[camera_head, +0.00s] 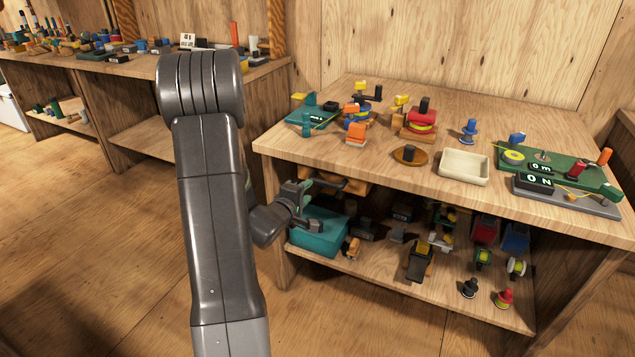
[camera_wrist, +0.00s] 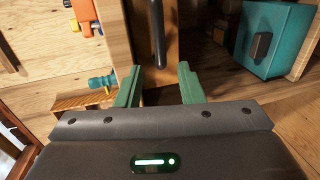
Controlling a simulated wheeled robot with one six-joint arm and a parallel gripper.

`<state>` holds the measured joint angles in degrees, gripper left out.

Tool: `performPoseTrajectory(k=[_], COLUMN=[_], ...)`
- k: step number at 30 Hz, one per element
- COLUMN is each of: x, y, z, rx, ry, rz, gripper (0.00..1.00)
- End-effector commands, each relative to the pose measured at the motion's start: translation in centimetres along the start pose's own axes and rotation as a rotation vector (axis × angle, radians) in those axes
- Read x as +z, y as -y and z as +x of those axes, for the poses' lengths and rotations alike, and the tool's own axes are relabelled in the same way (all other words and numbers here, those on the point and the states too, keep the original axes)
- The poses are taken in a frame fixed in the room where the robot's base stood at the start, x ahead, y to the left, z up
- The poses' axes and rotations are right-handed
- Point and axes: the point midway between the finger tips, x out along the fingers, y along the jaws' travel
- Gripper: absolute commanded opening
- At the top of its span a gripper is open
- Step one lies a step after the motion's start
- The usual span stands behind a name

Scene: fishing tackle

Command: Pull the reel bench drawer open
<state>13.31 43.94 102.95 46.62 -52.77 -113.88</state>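The reel bench (camera_head: 290,150) stands at the right, with a wooden top and a lower shelf. A brown wooden drawer (camera_head: 347,184) shows under the left part of its top, partly hidden by my gripper. In the wrist view the drawer front (camera_wrist: 172,62) is a wooden panel with a dark bar handle (camera_wrist: 158,35). My gripper (camera_head: 312,205) is at the bench's front left, below the top's edge. In the wrist view its two green fingers (camera_wrist: 159,84) are apart with nothing between them. The handle lies just beyond the gap; I cannot tell how far the drawer is out.
A teal box (camera_head: 318,240) sits on the lower shelf just below my gripper; it also shows in the wrist view (camera_wrist: 270,35). Several reels and parts, a cream tray (camera_head: 464,168) and a green board (camera_head: 545,165) lie on the top. The floor (camera_head: 110,250) in front is clear.

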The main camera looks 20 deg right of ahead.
Motion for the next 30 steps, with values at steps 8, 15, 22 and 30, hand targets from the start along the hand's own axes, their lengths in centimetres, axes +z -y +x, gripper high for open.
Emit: performPoseTrajectory(k=[8, 15, 22, 30], x=[0.0, 0.0, 0.0, 0.0], y=[0.1, 0.0, 0.0, 0.0], z=[5.9, 8.7, 9.2, 9.1], rx=[0.0, 0.0, -0.001, -0.001], ry=[0.001, -0.001, -0.002, -0.002], rz=[0.002, 0.002, 0.001, 0.001], gripper=[0.34, 0.34, 0.34, 0.09])
